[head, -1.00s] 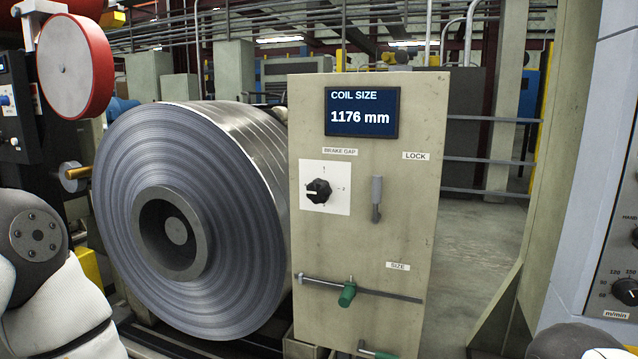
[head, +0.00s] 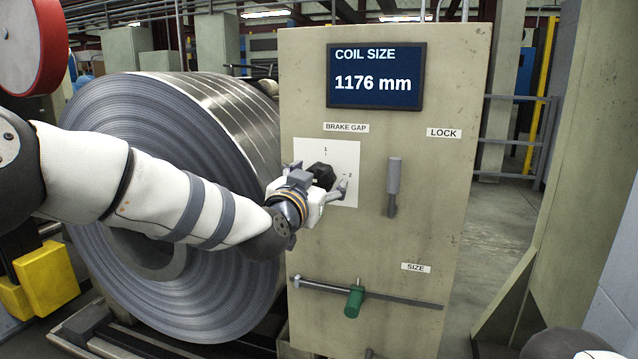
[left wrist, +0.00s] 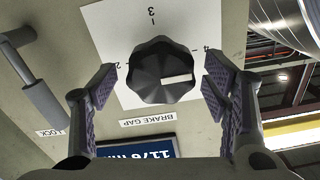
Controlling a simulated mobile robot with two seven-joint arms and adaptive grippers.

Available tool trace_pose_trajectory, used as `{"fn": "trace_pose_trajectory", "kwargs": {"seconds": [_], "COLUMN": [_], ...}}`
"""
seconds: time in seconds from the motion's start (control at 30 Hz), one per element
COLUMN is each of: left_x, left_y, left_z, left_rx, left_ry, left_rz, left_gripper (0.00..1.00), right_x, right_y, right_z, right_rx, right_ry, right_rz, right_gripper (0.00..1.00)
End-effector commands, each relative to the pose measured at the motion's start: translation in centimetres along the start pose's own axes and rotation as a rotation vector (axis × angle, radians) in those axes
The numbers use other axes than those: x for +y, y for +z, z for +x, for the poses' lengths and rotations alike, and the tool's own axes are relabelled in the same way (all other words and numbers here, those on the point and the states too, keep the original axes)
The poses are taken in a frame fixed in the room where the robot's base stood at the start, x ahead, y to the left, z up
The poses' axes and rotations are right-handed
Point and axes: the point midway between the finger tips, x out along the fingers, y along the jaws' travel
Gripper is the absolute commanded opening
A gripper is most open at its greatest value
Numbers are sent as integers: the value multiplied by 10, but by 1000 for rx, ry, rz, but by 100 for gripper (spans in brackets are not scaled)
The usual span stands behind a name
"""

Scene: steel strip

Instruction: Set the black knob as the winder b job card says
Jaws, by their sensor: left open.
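The black knob (head: 321,172) sits on a white dial plate (head: 346,153) under a BRAKE GAP label, with 1 at the top and 2 at the right. In the left wrist view the knob (left wrist: 160,72) appears upside down, with 2, 3 and 4 around it. Its white pointer lies on the side of the 4. My left gripper (head: 320,182) is open in front of the knob, one finger on each side. In the left wrist view my left gripper (left wrist: 160,82) shows gaps between fingers and knob. No job card is readable. My right gripper is not in view.
The beige panel has a screen (head: 375,77) reading COIL SIZE 1176 mm. A grey LOCK handle (head: 393,185) hangs right of the dial. A green SIZE handle (head: 354,301) on a rod is below. A large steel coil (head: 180,290) stands left, behind my arm.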

Motion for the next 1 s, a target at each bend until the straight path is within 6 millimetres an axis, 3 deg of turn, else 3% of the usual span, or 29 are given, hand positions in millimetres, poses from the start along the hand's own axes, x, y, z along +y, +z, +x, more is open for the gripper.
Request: {"fn": "trace_pose_trajectory", "kwargs": {"seconds": [0.37, 0.5, 0.6, 1.0], "left_x": [0, 0, 0, -1], "left_y": [-2, -2, -2, -2], "left_z": [10, 10, 10, 10], "left_rx": [2, 2, 2, 2], "left_ry": [0, 0, -1, -1], "left_rz": [-1, -1, -1, -70], "left_gripper": [69, 37, 21, 21], "right_x": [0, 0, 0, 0], "right_y": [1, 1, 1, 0], "right_z": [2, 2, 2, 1], "right_rx": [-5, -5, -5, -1], "right_ry": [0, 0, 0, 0], "right_rz": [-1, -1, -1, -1], "right_gripper": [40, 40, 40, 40]}}
